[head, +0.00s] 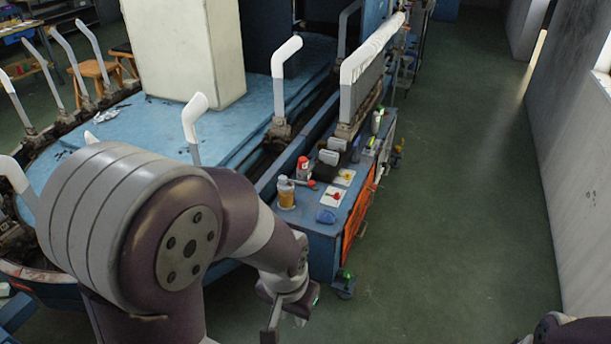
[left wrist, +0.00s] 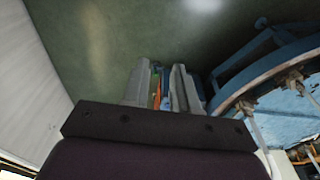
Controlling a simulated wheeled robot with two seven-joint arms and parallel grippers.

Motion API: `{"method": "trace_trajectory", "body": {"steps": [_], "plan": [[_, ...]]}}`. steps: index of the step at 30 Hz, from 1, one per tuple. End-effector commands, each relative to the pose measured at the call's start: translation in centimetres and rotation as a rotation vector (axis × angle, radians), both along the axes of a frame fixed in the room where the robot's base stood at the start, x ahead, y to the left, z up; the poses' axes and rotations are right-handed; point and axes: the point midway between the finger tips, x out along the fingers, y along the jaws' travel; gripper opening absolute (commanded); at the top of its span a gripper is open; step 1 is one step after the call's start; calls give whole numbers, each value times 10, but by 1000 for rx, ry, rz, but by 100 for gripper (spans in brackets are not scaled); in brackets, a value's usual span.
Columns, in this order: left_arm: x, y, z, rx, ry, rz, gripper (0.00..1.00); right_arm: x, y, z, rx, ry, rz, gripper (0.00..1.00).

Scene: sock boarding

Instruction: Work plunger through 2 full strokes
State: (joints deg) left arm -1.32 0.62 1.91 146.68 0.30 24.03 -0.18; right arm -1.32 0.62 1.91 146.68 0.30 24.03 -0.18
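I cannot pick out a plunger for certain. Small items stand on the blue cart (head: 316,232) in the head view: an amber bottle (head: 286,193) with a pale cap, a red-topped container (head: 303,167), and a red-handled piece lying beside the bottle. My left gripper (head: 274,322) is low at the bottom centre, in front of the cart's near end and below its top, apart from those items. In the left wrist view its two grey fingers (left wrist: 164,88) stand apart with a gap, and blurred orange, green and blue shapes show beyond. It holds nothing visible. My right gripper is out of view.
White cards (head: 333,197), a blue lump (head: 326,216) and dark holders share the cart top. A blue machine with upright white forms (head: 286,57) lies left and behind. Green floor (head: 460,200) is clear to the right, up to a pale wall (head: 580,130).

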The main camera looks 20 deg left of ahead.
Motion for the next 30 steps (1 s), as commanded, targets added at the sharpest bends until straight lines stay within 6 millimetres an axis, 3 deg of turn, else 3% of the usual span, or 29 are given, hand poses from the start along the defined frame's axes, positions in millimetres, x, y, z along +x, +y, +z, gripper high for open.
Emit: {"method": "trace_trajectory", "body": {"steps": [1,2,30], "plan": [[0,0,0,0,0,0,10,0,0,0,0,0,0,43],[0,0,0,0,0,0,0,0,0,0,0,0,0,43],[0,0,0,0,0,0,0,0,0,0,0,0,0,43]]}}
